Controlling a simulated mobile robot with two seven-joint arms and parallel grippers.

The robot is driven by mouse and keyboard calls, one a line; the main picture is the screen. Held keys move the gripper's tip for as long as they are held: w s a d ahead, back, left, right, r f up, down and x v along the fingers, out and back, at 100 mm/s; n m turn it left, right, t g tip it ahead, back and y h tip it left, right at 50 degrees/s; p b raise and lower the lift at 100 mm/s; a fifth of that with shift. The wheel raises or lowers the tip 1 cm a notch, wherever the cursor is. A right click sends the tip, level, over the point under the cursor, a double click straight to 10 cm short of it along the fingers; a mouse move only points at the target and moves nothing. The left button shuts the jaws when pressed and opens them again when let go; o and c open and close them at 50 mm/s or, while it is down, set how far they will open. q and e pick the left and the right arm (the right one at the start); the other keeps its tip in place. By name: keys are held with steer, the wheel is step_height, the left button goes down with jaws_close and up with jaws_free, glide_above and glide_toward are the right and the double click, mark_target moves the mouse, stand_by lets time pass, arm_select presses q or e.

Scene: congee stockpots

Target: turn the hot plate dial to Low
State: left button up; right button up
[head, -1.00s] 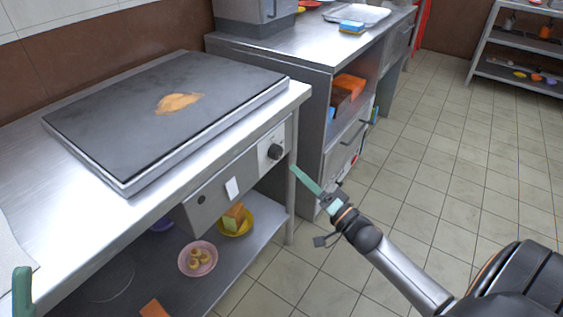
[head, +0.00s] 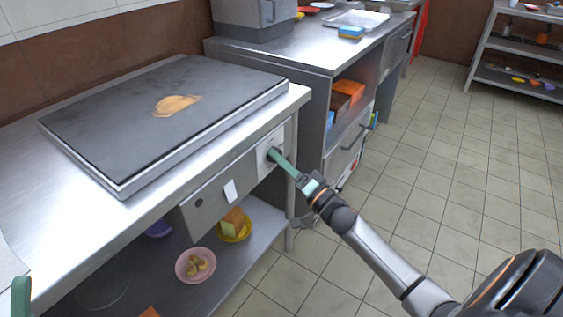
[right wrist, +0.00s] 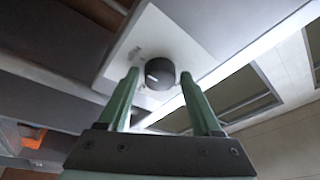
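The hot plate (head: 110,125) is a dark flat slab on the steel counter, with a tan patch on top. Its black round dial (right wrist: 160,74) has a white mark and sits on a pale plate (head: 262,158) on the front panel. In the head view the fingers largely hide the dial. My right gripper (head: 273,155) reaches the dial from the right. In the right wrist view its green fingers are apart, with their tips on either side of the dial; I cannot tell whether they touch it. Only a green finger of my left gripper (head: 21,296) shows at the lower left.
A second steel counter (head: 330,45) with open shelves stands to the right. Below the hot plate, a lower shelf holds a pink bowl (head: 195,265) and a yellow bowl (head: 234,230). The tiled floor (head: 430,180) at the right is clear.

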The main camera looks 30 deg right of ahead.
jaws_close()
stand_by(0.3)
steer(key=shift+n, duration=0.3)
arm_select(q)
steer(key=shift+w+a+f+n+y+p, duration=0.1)
steer(key=shift+w+f+n+y+p, duration=0.15)
steer(key=shift+w+n+y+p, duration=0.35)
steer(key=shift+w+a+f+n+y+p, duration=0.2)
steer(key=shift+w+n+y+p, duration=0.15)
steer(key=shift+w+y+p, duration=0.35)
steer(key=shift+w+a+f+n+y+p, duration=0.1)
steer(key=shift+w+f+n+y+p, duration=0.25)
steer(key=shift+y, duration=0.45)
arm_select(e)
steer(key=shift+w+d+r+m+g+y, duration=0.15)
steer(key=shift+m+g+y, duration=0.9)
steer(key=shift+m, duration=4.2)
steer(key=shift+d+r+m+g+y, duration=0.25)
steer(key=shift+m+g+y, duration=0.8)
steer(key=shift+m, duration=4.25)
steer(key=shift+w+d+r+m+g+y, duration=0.15)
steer(key=shift+m+g+y, duration=0.9)
steer(key=shift+m, duration=4.2)
